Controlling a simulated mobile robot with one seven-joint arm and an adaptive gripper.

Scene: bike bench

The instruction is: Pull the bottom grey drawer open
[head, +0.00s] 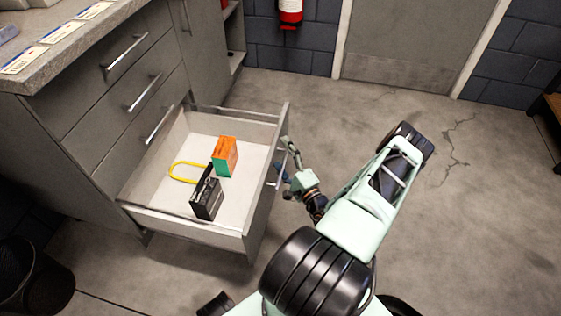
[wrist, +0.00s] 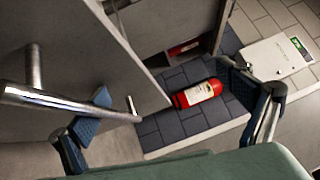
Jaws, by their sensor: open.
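The bottom grey drawer (head: 262,190) stands pulled well out of the cabinet in the head view, its inside exposed. Its chrome bar handle (wrist: 60,101) shows large at the left of the wrist view, and on the drawer's outer face in the head view. My gripper (head: 284,172) is beside this face, close to the handle. In the wrist view my gripper (wrist: 168,110) has its fingers wide apart with nothing between them. The handle runs by the left finger; I cannot tell if they touch.
The drawer holds an orange-green box (head: 225,156), a black box (head: 206,199) and a yellow loop (head: 184,171). Shut drawers (head: 125,85) are above it. A black bin (head: 35,280) stands at lower left. A fire extinguisher (head: 290,12) hangs at the back wall. The floor (head: 340,110) right of the drawer is clear.

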